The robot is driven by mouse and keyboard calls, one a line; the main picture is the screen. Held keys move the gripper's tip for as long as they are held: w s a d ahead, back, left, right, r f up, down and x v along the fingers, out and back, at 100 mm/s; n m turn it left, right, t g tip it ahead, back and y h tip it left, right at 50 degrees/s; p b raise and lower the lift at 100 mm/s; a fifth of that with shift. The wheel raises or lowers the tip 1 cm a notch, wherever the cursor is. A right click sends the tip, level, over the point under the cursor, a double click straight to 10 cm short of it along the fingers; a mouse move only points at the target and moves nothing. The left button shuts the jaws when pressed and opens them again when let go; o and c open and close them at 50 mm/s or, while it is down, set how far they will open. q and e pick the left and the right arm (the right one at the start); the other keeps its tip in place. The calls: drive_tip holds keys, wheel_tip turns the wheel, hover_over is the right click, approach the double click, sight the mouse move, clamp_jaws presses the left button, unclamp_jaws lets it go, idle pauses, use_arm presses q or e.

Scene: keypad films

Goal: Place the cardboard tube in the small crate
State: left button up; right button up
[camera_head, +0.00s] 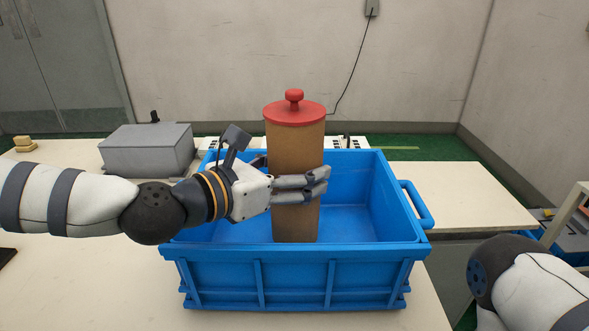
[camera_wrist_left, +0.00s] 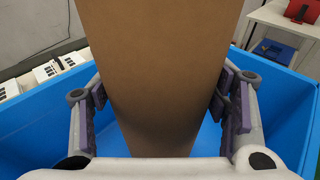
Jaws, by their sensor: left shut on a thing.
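The cardboard tube (camera_head: 297,155) is a tall brown cylinder with a red lid and knob on top. It stands upright inside the blue crate (camera_head: 300,278) in the head view. My left gripper (camera_head: 322,186) is shut around the tube at about its middle, coming in from the left. In the left wrist view the tube (camera_wrist_left: 160,70) fills the middle between the two purple-padded fingers, with the blue crate walls (camera_wrist_left: 280,100) on both sides. The tube's lower end appears at or near the crate floor; I cannot tell whether it touches. My right gripper is out of view.
The crate stands on a white table (camera_head: 80,275). A grey box (camera_head: 148,149) is at the back left, with small yellowish blocks (camera_head: 24,143) farther left. White devices with dark keys (camera_wrist_left: 60,68) lie behind the crate. The table right of the crate (camera_head: 465,195) is clear.

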use_arm(q)
drive_tip(key=shift+f+b, duration=0.3)
drive_tip(key=shift+f, duration=0.3)
drive_tip(key=o, duration=1.2)
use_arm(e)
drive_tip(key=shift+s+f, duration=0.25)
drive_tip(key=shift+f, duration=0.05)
use_arm(q)
wheel_tip(320, 180, up, 2)
drive_tip(key=shift+p, duration=0.5)
drive_tip(key=v, duration=1.2)
drive_tip(key=shift+f+p, duration=0.25)
drive_tip(key=shift+p, duration=0.15)
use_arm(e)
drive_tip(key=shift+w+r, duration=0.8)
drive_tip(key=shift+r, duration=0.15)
